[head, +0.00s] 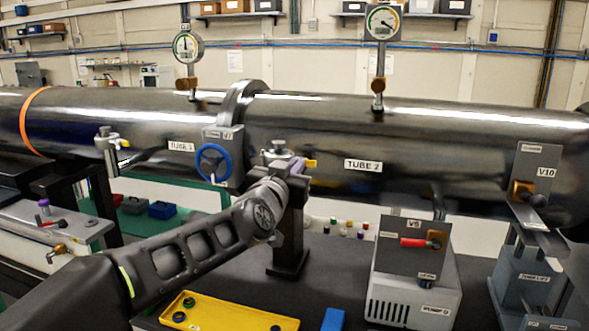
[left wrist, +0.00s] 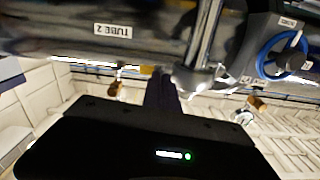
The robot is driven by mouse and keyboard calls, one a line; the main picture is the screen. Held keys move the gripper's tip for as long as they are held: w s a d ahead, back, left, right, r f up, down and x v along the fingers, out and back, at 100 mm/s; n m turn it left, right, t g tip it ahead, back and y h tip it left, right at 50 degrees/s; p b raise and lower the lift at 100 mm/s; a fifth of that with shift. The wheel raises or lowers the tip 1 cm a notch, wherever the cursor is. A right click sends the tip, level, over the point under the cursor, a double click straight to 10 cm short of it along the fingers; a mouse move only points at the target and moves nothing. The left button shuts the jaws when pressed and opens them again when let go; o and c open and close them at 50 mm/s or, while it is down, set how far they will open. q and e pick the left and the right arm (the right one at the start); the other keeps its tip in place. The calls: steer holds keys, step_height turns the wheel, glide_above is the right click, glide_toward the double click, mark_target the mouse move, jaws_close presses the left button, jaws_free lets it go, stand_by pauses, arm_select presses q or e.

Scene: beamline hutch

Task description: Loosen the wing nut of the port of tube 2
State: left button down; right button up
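Tube 2 (head: 400,150) is the dark horizontal pipe with a "TUBE 2" label; it appears upside down in the left wrist view (left wrist: 70,18). Its port (head: 278,150) is a grey metal fitting on the near side, also in the left wrist view (left wrist: 195,76). A yellow piece, apparently the wing nut (head: 311,163), sticks out right of the port; its yellow end shows in the left wrist view (left wrist: 146,69). My left gripper (head: 298,166) is at the wing nut, its purplish fingers close together (left wrist: 163,80). Whether they clasp it is hidden. My right gripper is out of view.
A blue handwheel valve (head: 213,163) stands left of the port. A V10 panel (head: 535,180) stands at right. Gauges (head: 382,24) rise above the pipe.

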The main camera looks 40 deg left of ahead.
arm_select(q)
steer(key=c, duration=1.6)
jaws_free()
steer(key=shift+c, duration=0.2)
